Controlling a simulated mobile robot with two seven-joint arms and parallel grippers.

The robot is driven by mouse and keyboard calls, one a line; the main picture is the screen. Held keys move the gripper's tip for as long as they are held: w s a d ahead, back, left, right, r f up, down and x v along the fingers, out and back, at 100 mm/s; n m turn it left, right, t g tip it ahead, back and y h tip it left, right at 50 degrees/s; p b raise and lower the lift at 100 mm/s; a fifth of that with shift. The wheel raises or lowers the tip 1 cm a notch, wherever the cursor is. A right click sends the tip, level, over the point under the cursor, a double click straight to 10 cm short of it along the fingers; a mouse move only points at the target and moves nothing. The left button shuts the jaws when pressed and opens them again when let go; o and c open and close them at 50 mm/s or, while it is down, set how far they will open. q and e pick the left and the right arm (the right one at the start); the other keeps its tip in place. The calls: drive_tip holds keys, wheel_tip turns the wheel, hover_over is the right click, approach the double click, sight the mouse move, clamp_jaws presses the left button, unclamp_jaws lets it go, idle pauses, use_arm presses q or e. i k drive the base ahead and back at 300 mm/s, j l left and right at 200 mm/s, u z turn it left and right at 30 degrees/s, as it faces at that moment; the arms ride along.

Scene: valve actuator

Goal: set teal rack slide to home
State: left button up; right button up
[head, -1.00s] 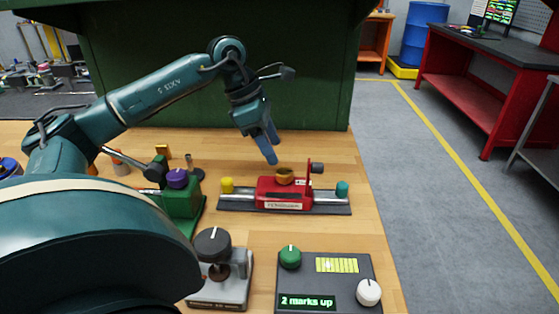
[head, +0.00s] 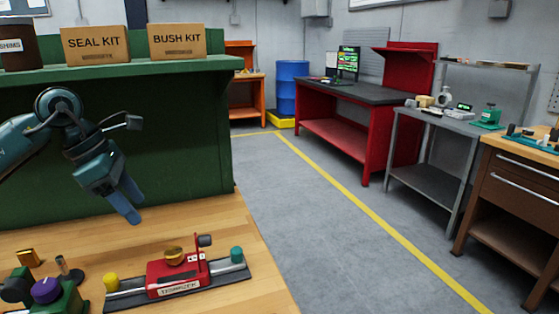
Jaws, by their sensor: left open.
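My left gripper (head: 128,205) is open and empty, pointing down above the wooden bench, behind and left of the red slide. A slide unit with a red carriage (head: 165,271) sits on a dark base with a yellow stop (head: 111,282) at its left end and a teal stop (head: 237,255) at its right end. The carriage stands between the stops, apart from both. Teal devices also show far right: one (head: 489,118) on the grey metal table and a flat one (head: 533,143) on the brown drawer bench. They are too small to tell if either is a rack slide.
A green shelf unit (head: 190,135) with boxes stands behind the wooden bench (head: 235,217). A purple-knobbed device (head: 46,290) is at lower left. Clear floor (head: 320,225) with a yellow line lies right of it. A red workbench (head: 340,140), grey table (head: 428,178) and brown bench (head: 510,205) stand along the right.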

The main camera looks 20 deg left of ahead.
sight(236, 262)
drive_tip(key=k+l, duration=0.45)
drive_tip(key=l, duration=0.25)
drive_tip(key=k+l, duration=0.25)
drive_tip(key=l, duration=0.1)
